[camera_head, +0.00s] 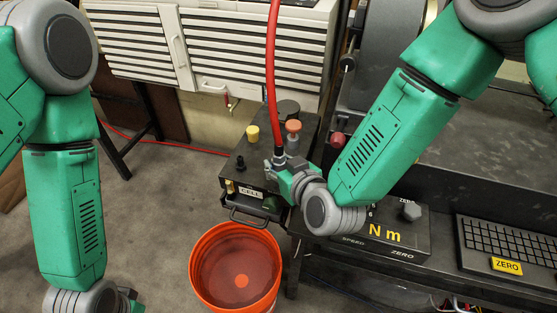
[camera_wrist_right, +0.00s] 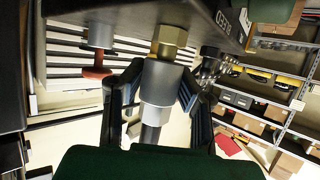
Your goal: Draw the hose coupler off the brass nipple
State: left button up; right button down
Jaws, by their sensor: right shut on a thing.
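The hose coupler (camera_wrist_right: 165,84) is a silver-grey sleeve in the right wrist view, with its end against the brass nipple (camera_wrist_right: 168,42); no gap shows between them. The brass nipple is a hex fitting on the dark box. My right gripper (camera_wrist_right: 160,92) is shut on the coupler, one finger on each side. In the head view the coupler (camera_head: 279,152) shows at the lower end of the red hose (camera_head: 271,80), beside my right gripper (camera_head: 284,171); the nipple is hidden there. My left gripper (camera_head: 130,300) is only partly visible at the bottom edge, its fingers unclear.
The dark box (camera_head: 240,176) carries a yellow knob (camera_head: 252,133) and an orange-red knob (camera_head: 293,127). An orange bucket (camera_head: 203,268) stands on the floor in front. A torque readout (camera_head: 385,236) and keyboard (camera_head: 505,245) lie to the right.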

aim_at(281, 151)
jog(key=shift+s+r, duration=0.15)
jog(key=shift+r, duration=0.5)
jog(key=shift+r+p, duration=0.4)
jog(key=shift+p, duration=0.25)
jog(key=shift+r+p, duration=1.2)
jog(key=shift+r, duration=0.25)
